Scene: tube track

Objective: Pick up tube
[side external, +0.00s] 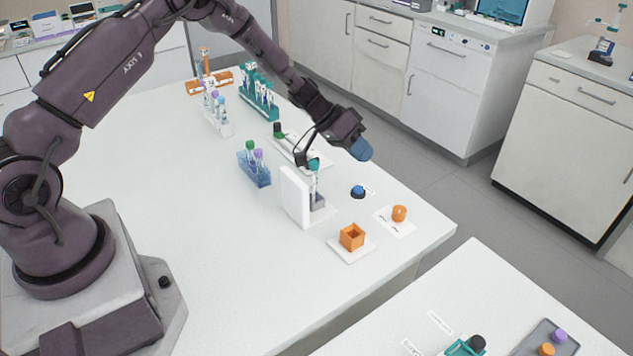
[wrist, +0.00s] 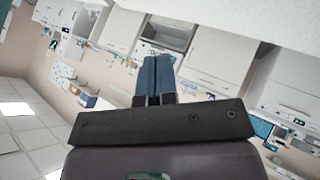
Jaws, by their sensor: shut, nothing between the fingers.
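My gripper (side external: 361,149) has blue fingers, shut and empty, held up above the far right part of the white table. Its shut fingers also show in the wrist view (wrist: 153,78), with no tube between them. A teal-capped tube (side external: 314,166) stands upright in a grey holder (side external: 317,201), below and left of the fingers. Green- and purple-capped tubes (side external: 254,152) stand in a blue rack (side external: 258,175) further left. A dark green-capped tube (side external: 278,130) is by a pale tray (side external: 302,153) behind. Which tube the task means cannot be told.
A white upright panel (side external: 295,197) stands beside the grey holder. Teal (side external: 265,105), clear (side external: 217,125) and orange (side external: 209,83) racks hold tubes at the back. An orange box (side external: 352,237), orange cap (side external: 399,213) and blue button (side external: 358,192) lie toward the right edge. The left tabletop is clear.

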